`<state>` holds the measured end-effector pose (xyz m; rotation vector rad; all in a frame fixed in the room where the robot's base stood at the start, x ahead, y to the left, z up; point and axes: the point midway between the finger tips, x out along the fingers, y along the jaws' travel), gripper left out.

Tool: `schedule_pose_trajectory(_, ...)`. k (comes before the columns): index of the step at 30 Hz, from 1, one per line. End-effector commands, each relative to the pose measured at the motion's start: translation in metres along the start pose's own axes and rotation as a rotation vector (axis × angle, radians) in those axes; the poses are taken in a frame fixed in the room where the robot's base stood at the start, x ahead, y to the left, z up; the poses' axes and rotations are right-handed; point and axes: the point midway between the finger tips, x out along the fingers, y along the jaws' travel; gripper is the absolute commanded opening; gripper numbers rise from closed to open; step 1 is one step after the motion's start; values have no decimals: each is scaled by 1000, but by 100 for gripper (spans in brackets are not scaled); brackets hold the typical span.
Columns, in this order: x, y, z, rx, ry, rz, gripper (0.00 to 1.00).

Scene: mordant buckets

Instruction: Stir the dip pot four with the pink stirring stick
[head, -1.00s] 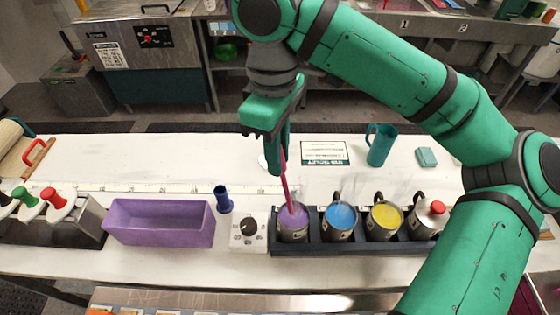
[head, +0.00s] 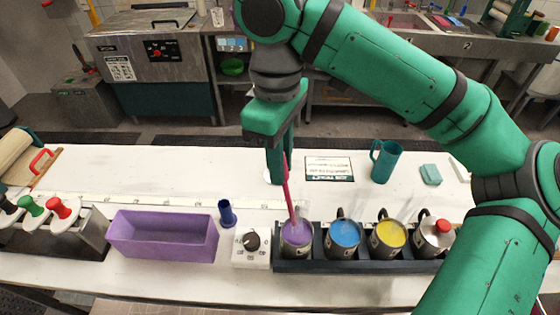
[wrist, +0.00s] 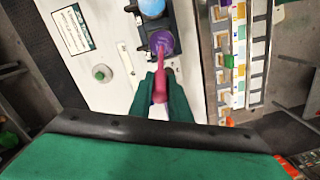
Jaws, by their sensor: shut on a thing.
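The pink stirring stick (head: 288,197) slants down from my gripper (head: 278,178), and its lower end is inside the leftmost pot (head: 297,253), which holds purple liquid. My gripper is shut on the stick's upper part, above and slightly left of that pot. In the wrist view the stick (wrist: 161,82) runs from between the green fingers (wrist: 162,103) into the purple pot (wrist: 161,41). The stick's tip is hidden in the liquid. To the right stand a blue pot (head: 343,252), a yellow pot (head: 387,250) and a pot with a red knob (head: 436,243). The pot numbers are too small to read.
The pots sit in a dark rack (head: 318,262). Left of it are a white dial box (head: 251,259), a dark blue cylinder (head: 227,213) and a purple trough (head: 163,249). Behind stand a sign (head: 330,168) and a teal jug (head: 383,163). The white table behind the trough is mostly clear.

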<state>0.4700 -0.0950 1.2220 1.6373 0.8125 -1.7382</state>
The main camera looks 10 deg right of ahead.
Motion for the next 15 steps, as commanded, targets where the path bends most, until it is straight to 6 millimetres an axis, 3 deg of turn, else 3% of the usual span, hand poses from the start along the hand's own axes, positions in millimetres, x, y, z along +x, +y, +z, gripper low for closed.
schedule_pose_trajectory(15,-48,-1,2,2,0,2,0)
